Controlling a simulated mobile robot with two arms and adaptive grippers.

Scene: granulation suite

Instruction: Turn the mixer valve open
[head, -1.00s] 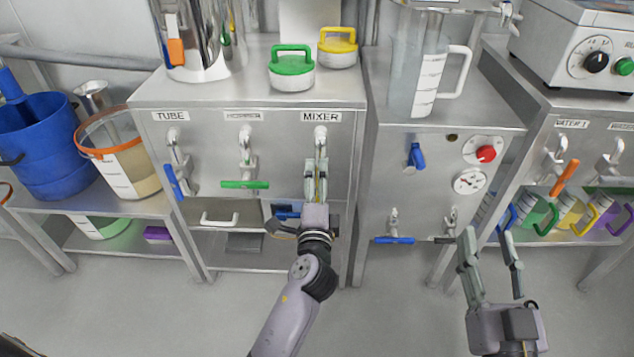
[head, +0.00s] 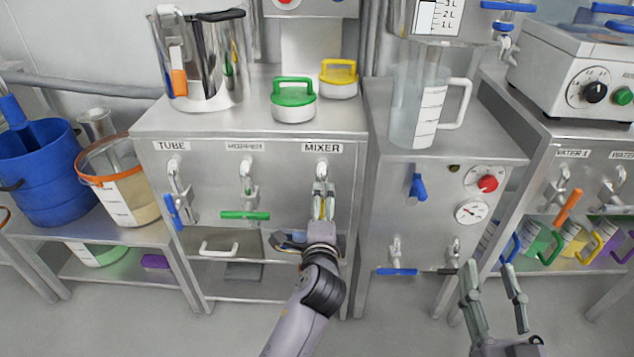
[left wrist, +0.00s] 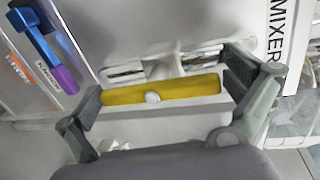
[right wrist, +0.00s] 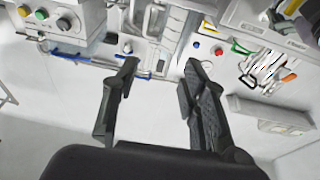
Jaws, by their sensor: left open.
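The mixer valve's yellow handle (left wrist: 160,90) lies between the fingers of my left gripper (left wrist: 165,105) in the left wrist view. The handle spans nearly the whole gap, and the fingers are spread at its two ends. In the head view my left gripper (head: 323,200) is at the valve under the MIXER label (head: 322,148) and hides most of the handle. The valve's metal body (head: 322,170) shows above the fingers. My right gripper (head: 497,290) is open and empty in front of the right cabinet, and it also shows in the right wrist view (right wrist: 155,80).
The green-handled valve (head: 245,214) and the blue-handled TUBE valve (head: 173,212) are to the left on the same panel. A clear jug (head: 415,110) stands on the cabinet to the right. Green (head: 293,100) and yellow-handled (head: 338,80) lids sit on top.

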